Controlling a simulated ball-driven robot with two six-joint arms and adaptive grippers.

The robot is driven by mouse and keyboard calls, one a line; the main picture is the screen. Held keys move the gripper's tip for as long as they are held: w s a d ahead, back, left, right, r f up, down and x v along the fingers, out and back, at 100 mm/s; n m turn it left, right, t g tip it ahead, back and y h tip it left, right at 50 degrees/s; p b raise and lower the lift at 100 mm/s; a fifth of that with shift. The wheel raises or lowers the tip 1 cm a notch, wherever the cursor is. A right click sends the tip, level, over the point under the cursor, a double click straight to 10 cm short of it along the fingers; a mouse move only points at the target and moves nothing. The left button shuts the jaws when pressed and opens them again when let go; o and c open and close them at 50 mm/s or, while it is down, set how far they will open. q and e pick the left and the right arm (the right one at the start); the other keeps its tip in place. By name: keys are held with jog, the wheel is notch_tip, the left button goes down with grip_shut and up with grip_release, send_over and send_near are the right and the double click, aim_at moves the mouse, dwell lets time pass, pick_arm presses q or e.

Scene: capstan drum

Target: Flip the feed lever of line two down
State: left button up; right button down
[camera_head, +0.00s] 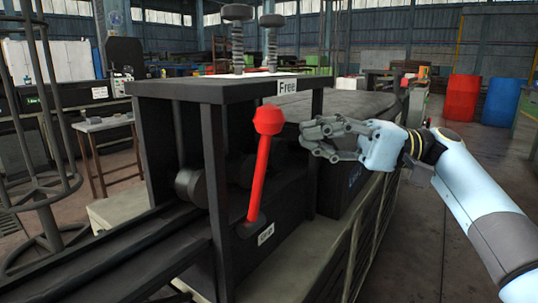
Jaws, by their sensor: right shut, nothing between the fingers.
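A red lever (262,165) with a faceted red knob on top stands on the near side of a dark machine (222,90). It points up, leaning slightly to the right. A label reading "Free" (288,87) sits on the machine's top edge, above and right of the knob. A smaller label (265,234), too small to read surely, is by the lever's foot. My right gripper (306,140) is shut and empty, just right of the lever's knob and shaft, with a small gap seeming to show between them. My left gripper is not in view.
Two coil springs (271,42) rise from the machine's top. A dark box (343,190) sits behind the lever, below my right gripper. A wire stand (45,150) is at the left. Red (462,98) and blue (501,102) barrels stand far right. Floor at right is open.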

aim_at(266, 139)
jog(key=s+a, duration=0.1)
jog(key=a, duration=0.1)
jog(key=s+a+b, duration=0.1)
jog(key=a, duration=0.2)
jog(key=s+a, duration=0.1)
jog(key=a, duration=0.1)
jog(key=shift+s+a+r+b, duration=0.15)
jog(key=shift+a+r+b, duration=0.1)
jog(key=shift+r+b, duration=0.1)
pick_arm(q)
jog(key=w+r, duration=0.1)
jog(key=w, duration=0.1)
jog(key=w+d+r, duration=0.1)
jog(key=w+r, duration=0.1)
pick_arm(e)
jog(key=shift+s+d, duration=0.15)
jog(key=shift+s, duration=0.1)
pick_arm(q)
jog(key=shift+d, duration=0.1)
